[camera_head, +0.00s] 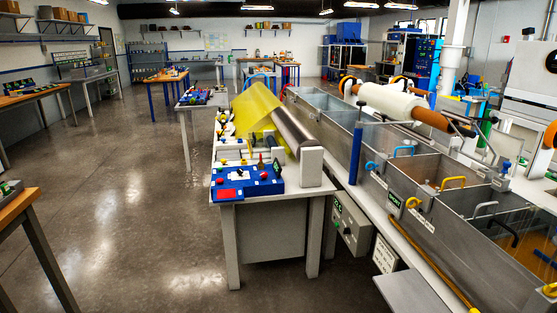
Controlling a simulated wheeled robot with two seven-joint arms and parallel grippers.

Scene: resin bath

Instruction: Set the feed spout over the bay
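A long grey metal bath (420,215) runs along the right side, split into several bays by upright walls. A thin grey bent pipe (491,144) stands over the far edge of the bath, near a short post with a blue top (505,165). It may be the feed spout, but I cannot tell for sure, nor which bay it is over. Neither of my grippers shows.
A white roll (397,102) on an orange core lies across the bath. A worktable (270,200) with yellow sheet (255,105) and a blue tray (246,182) stands left of the bath. A grey box (351,222) hangs below the bath's near edge. The floor at left is mostly clear.

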